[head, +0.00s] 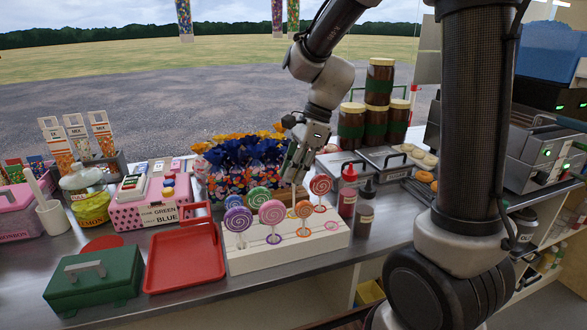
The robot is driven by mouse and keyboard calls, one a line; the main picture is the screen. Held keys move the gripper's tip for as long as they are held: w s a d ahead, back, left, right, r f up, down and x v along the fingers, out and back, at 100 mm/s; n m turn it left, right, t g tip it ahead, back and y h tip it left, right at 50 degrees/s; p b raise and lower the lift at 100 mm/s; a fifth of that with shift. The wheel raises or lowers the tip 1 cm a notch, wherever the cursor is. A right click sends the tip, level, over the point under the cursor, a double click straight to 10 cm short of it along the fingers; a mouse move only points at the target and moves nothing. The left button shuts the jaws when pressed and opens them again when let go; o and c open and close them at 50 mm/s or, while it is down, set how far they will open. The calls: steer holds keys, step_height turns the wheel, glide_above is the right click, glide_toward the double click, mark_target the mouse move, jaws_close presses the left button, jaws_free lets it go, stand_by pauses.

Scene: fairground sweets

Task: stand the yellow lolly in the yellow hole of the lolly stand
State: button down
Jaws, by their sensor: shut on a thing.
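The lolly stand (245,260) is a long white block with coloured rings on its top. Purple (238,219), green (258,196), pink (272,212), orange (304,209) and red (321,185) swirl lollies stand upright in it. My gripper (293,180) points down above the back of the stand, behind the orange lolly. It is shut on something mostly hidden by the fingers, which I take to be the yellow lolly. No yellow lolly head shows clearly. I cannot make out the yellow hole; the front lollies and the gripper cover part of the back row.
A red tray (186,262) and a green box (95,278) lie left of the stand. Wrapped sweets (232,165) crowd close behind it. Red (347,190) and dark (366,205) bottles stand at its right end. Jars (378,85) rise at the back.

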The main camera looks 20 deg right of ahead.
steer(key=shift+f, duration=0.25)
steer(key=shift+f, duration=0.55)
stand_by(0.4)
steer(key=shift+f, duration=0.55)
steer(key=shift+f, duration=0.75)
steer(key=shift+f, duration=0.35)
